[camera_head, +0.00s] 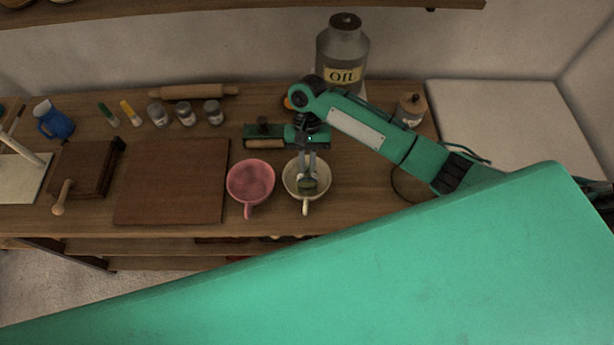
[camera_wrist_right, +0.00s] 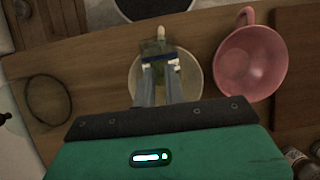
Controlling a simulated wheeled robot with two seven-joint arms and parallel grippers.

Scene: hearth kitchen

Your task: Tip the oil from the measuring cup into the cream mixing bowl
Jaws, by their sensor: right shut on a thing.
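The cream mixing bowl (camera_head: 289,187) stands on the wooden counter with its handle toward me; its pale rim also shows in the right wrist view (camera_wrist_right: 135,88). My right gripper (camera_head: 307,176) points down over the bowl and is shut on the small clear measuring cup (camera_head: 308,187). The cup also shows at the fingertips in the right wrist view (camera_wrist_right: 154,47). It looks greenish, and I cannot tell how much oil is in it. The cup is over or within the bowl's opening; its exact height and tilt are unclear. My left gripper is not in view.
A pink bowl (camera_head: 251,182) stands close to the left of the cream bowl. A brown board (camera_head: 172,182) lies further left. The oil can (camera_head: 342,52) stands behind my right arm, and a lidded jar (camera_head: 410,109) to its right. Small jars (camera_head: 185,114) and a rolling pin (camera_head: 195,91) line the back.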

